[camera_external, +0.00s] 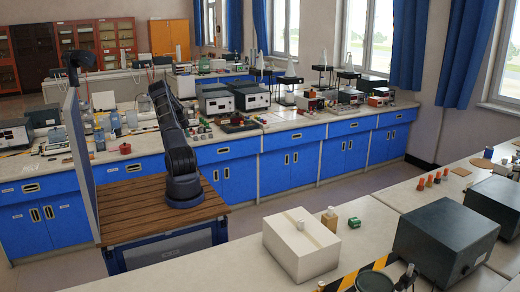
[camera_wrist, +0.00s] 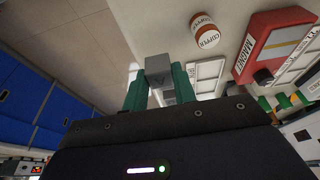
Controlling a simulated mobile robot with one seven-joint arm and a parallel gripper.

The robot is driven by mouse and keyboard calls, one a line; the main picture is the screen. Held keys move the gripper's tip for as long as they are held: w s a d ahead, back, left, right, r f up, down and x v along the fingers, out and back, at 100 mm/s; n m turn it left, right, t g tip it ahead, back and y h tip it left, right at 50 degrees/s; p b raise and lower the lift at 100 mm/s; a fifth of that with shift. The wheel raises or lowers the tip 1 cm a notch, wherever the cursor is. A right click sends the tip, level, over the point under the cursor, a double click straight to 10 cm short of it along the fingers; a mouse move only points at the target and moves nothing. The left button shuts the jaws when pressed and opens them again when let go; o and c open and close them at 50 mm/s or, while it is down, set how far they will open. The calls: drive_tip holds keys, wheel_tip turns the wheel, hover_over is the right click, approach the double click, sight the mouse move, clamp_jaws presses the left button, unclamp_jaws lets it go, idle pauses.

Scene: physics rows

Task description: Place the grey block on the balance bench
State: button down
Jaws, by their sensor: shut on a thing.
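My gripper (camera_wrist: 160,90) has green fingers and is shut on a small grey block (camera_wrist: 159,65), which sits between the fingertips in the wrist view. Below the block in that view is a pale worktop (camera_wrist: 160,25); I cannot tell whether the block touches it. In the external view my dark arm rises from a wooden-topped stand and reaches toward the long bench (camera_external: 285,124) with blue cupboards. My gripper and the block cannot be made out there. No label shows which worktop is the balance bench.
In the wrist view a copper-labelled jar (camera_wrist: 204,30) and a red magnet box (camera_wrist: 270,45) stand near the block, with white label cards (camera_wrist: 206,72) close by. The worktop edge and tiled floor (camera_wrist: 60,30) lie to the left. Instruments (camera_external: 218,101) crowd the long bench.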

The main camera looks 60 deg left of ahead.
drive_tip(key=shift+f, duration=1.75)
drive_tip(key=shift+f, duration=0.1)
drive_tip(key=c, duration=1.1)
unclamp_jaws()
drive_tip(key=v, duration=1.2)
